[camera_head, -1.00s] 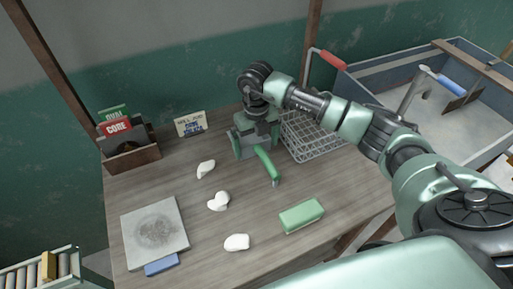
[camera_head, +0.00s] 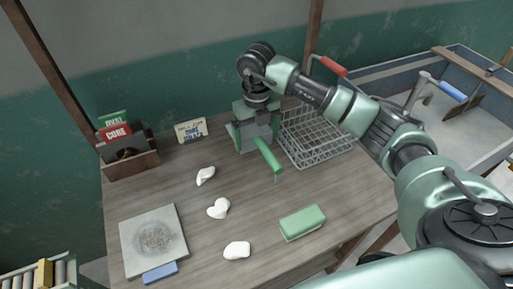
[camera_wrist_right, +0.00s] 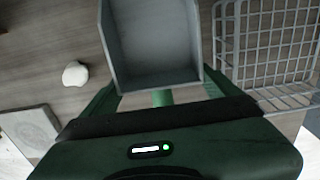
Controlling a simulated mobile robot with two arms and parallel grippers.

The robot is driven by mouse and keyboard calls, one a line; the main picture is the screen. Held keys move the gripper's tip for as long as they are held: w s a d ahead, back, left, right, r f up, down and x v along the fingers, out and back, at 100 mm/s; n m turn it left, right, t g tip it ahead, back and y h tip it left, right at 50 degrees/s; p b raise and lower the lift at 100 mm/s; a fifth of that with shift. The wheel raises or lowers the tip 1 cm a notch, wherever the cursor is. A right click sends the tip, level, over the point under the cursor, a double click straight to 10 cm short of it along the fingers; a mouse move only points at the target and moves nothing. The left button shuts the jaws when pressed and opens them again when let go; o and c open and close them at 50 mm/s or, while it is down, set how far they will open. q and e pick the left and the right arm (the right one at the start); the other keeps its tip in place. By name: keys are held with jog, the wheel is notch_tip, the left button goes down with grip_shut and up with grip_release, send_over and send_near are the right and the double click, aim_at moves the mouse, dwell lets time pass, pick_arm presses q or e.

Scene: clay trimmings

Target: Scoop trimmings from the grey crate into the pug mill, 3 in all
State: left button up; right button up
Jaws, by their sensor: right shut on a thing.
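My right gripper (camera_head: 257,138) is shut on a scoop; its green handle (camera_head: 267,156) sticks out below in the head view. In the right wrist view the scoop's grey pan (camera_wrist_right: 150,50) lies ahead of the fingers and looks empty. Three pale lumps, likely trimmings, lie on the wooden table: one far (camera_head: 205,176), one middle (camera_head: 218,208), one near (camera_head: 237,250). A wire basket (camera_head: 318,148) stands just right of the gripper. I cannot tell which thing is the grey crate or the pug mill. My left gripper is out of view.
A green block (camera_head: 302,222) and a grey slab (camera_head: 140,256) lie on the table. A wooden box (camera_head: 132,165) with cards stands at the back left. A red-handled lever (camera_head: 333,66) rises behind the basket. A large blue-grey trough (camera_head: 400,75) stands right.

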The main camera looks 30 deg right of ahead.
notch_tip(320, 180, up, 14)
dwell(0.3)
dwell(0.6)
